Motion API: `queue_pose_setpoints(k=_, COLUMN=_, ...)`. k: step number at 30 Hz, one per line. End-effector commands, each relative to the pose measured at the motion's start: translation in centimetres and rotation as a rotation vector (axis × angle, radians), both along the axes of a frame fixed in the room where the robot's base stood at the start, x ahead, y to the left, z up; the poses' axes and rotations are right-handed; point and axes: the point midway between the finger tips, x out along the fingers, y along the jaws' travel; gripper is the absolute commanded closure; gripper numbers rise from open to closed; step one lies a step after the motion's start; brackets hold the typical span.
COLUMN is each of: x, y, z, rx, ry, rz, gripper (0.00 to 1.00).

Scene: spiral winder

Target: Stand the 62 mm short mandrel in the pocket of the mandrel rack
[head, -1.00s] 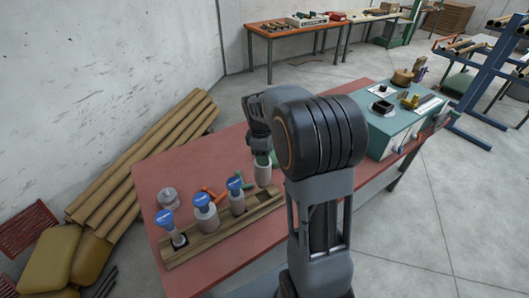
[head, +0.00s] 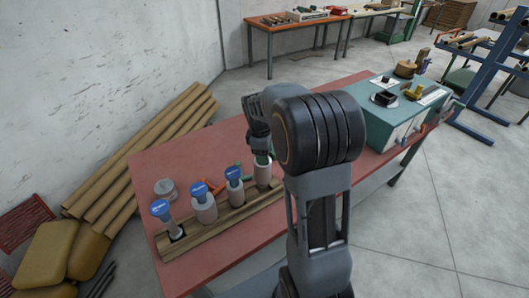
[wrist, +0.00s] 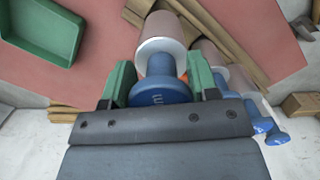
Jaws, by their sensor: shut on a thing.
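My gripper (head: 262,156) is shut on the short mandrel (head: 263,175), a pale grey cylinder at the right end of the wooden mandrel rack (head: 215,224). In the wrist view, my green fingers (wrist: 160,88) stand either side of the blue head of this mandrel (wrist: 160,62). Its far end is over or at the wooden rack. The mandrel looks upright in the head view. I cannot tell whether its foot is inside the pocket, as the rack front and the mandrel hide it.
Several other blue-headed mandrels (head: 204,208) stand in the rack to the left. A grey round part (head: 166,189) lies behind them. A green tray (wrist: 42,28) is on the red table (head: 225,262). A teal machine (head: 397,122) stands at the table's right end.

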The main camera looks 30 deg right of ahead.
Motion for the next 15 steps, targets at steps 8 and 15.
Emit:
queue_pose_setpoints(k=8, x=0.0, y=0.0, z=-1.7, rx=-0.001, ry=-0.001, rz=0.000, gripper=1.00)
queue_pose_setpoints(k=15, x=0.0, y=0.0, z=-2.8, rx=0.000, ry=0.000, rz=0.000, gripper=1.00)
